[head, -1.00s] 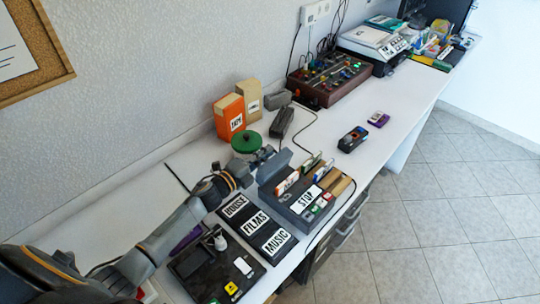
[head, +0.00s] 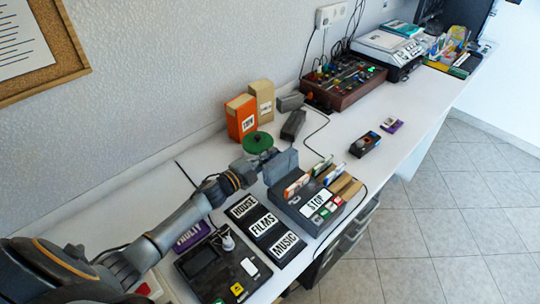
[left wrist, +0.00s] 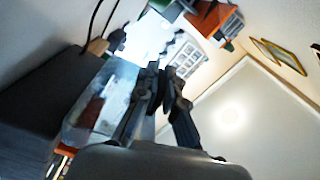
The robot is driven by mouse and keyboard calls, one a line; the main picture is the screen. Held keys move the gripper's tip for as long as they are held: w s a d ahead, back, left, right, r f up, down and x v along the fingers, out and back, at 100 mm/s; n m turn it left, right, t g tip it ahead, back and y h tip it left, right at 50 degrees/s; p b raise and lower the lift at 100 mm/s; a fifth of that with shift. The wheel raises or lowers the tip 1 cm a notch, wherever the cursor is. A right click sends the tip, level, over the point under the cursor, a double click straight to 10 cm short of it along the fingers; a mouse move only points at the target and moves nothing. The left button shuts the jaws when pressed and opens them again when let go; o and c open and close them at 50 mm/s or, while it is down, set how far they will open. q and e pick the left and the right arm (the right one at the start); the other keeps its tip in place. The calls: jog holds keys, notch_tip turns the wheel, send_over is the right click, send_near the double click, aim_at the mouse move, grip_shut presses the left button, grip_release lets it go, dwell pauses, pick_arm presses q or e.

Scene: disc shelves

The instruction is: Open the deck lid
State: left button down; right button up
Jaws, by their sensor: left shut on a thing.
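The deck (head: 290,207) is a dark grey box with a STOP label and several coloured buttons, on the white table in the head view. Its grey deck lid (head: 282,164) stands raised at the back edge. My left gripper (head: 255,170) is at the lid's left end, shut on it; the fingertips are small and partly hidden there. In the left wrist view, the dark fingers of my left gripper (left wrist: 165,88) show close together beside a grey panel. My right gripper is not in view.
Black blocks labelled HOUSE, FILMS and MUSIC (head: 264,226) lie left of the deck. A green disc (head: 258,142) is just behind my gripper. Upright cartridges (head: 297,186) stand in the deck's back part. An orange box (head: 241,118) stands by the wall.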

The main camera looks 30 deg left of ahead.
pick_arm(q)
jog(key=shift+d+r, duration=0.1)
jog(key=shift+r, duration=0.05)
jog(key=c, duration=1.5)
grip_release()
jog(key=shift+s, duration=0.15)
jog(key=v, duration=1.1)
jog(key=shift+s, duration=0.3)
